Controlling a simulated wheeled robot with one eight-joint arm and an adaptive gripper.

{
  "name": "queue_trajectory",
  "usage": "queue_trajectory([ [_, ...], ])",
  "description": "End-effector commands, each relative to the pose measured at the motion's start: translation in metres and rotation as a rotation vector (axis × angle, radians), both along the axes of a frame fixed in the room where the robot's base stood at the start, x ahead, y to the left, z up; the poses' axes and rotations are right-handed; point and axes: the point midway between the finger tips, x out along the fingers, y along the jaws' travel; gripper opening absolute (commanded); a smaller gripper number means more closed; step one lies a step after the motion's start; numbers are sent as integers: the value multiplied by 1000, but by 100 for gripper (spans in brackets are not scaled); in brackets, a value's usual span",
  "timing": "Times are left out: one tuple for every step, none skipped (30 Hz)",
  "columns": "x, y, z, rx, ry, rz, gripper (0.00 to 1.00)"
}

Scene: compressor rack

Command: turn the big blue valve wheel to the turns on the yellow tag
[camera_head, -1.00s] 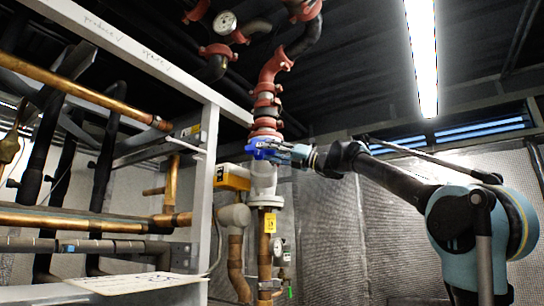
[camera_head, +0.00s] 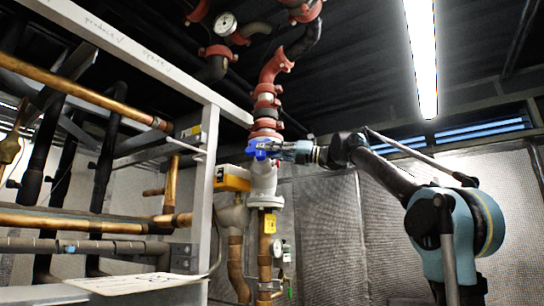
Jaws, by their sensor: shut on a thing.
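The big blue valve wheel (camera_head: 262,149) sits on the front of the vertical pipe, just under the red couplings and above the white valve body (camera_head: 263,178). My gripper (camera_head: 279,150) comes in from the right and is shut on the wheel's right side. The fingers hide part of the rim, and the wheel's spokes are too small to make out. The yellow tag (camera_head: 269,223) hangs on the pipe below the white flange; its writing is too small to read.
A yellow box (camera_head: 232,178) sits just left of the valve. The grey rack frame (camera_head: 204,170) with copper and black pipes fills the left. A small gauge (camera_head: 277,246) is on the lower pipe. A white sheet (camera_head: 135,284) lies at the lower left.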

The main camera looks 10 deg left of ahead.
Motion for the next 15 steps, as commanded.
queue_trajectory([
  [5,-1,0,-24,-3,7,0],
  [5,-1,1,-35,-4,14,0],
  [5,-1,1,-51,-6,24,0],
  [6,-1,2,-61,-7,32,0],
  [6,-1,2,-72,-8,38,0],
  [6,-1,3,-84,-8,46,0],
  [7,-1,3,-93,-9,52,0],
  [7,-1,3,-103,-10,58,0],
  [8,-1,4,-113,-11,64,0],
  [8,-1,4,-121,-12,68,0],
  [8,-1,5,-128,-14,73,0],
  [8,-1,5,-137,-15,80,0],
  [8,-1,5,-144,-15,84,0],
  [9,-1,6,-149,-16,88,0],
  [9,-1,6,-158,-17,92,0],
])
